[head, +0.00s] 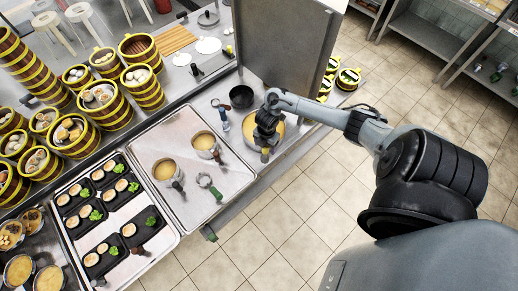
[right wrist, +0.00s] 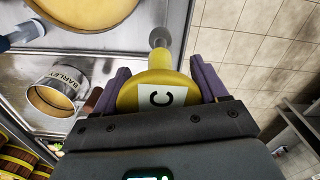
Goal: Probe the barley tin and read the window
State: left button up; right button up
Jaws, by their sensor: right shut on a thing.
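My right gripper (head: 265,141) is shut on a yellow probe (right wrist: 158,76), gripped between its two purple fingers. The probe has a white square with a black letter C, turned sideways. A round metal end (right wrist: 160,37) sticks out beyond it. The barley tin (right wrist: 60,91), a metal tin labelled BARLEY with tan contents, stands left of the gripper in the right wrist view. In the head view it appears to be the tin (head: 204,141) with a brown handle. The probe is apart from this tin. My left gripper is not in view.
A wide pan (head: 280,128) of tan contents is beside the right gripper, under a tall metal panel (head: 285,45). Steamer towers (head: 143,88) crowd the left. The floor at right is clear.

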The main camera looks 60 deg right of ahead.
jog(key=w+f, duration=0.3)
jog(key=f, duration=0.2)
jog(key=shift+a+f, duration=0.2)
jog(key=shift+f, duration=0.1)
jog(key=o, duration=1.4)
jog(key=shift+f, duration=0.1)
